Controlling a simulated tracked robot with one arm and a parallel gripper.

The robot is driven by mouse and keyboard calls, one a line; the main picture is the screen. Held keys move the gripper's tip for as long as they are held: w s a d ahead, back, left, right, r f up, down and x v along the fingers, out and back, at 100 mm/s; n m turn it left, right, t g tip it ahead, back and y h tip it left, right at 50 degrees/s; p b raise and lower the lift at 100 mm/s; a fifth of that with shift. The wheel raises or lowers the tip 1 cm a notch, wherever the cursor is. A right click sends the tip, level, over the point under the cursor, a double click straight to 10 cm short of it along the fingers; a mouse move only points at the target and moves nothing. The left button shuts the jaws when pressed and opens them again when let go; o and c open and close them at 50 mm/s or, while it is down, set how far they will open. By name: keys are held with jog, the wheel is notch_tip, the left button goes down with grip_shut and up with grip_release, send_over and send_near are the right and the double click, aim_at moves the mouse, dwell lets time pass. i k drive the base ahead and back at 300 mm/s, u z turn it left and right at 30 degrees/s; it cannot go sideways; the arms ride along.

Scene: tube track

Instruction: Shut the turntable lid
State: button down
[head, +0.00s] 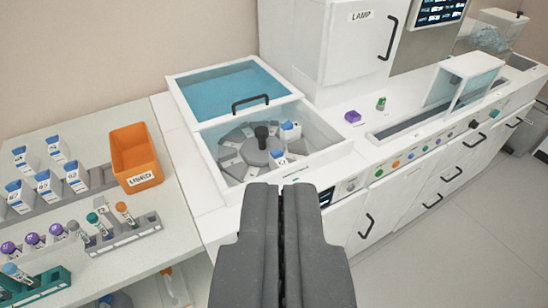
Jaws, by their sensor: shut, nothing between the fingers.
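The turntable lid (212,88) is a blue see-through panel in a white frame with a dark bar handle (250,103) at its front edge. It lies over the back part of the white housing. The front part is uncovered, and the grey turntable (229,155) with its black centre knob shows there. A few white and blue containers (290,131) sit on the turntable. My gripper (281,188) is shut and empty, in front of the turntable opening in the picture. It hides part of the housing's front. No contact with the lid shows.
On the left bench stand an orange USED bin (135,158), a tube rack (124,232) and several blue-capped bottles (48,187). A white LAMP cabinet (335,45) rises behind right. A clear guard (465,83) stands over the track. Floor at lower right is free.

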aim_at(194, 127)
jog(key=z, duration=0.5)
jog(key=i, duration=1.15)
jog(key=u, duration=0.35)
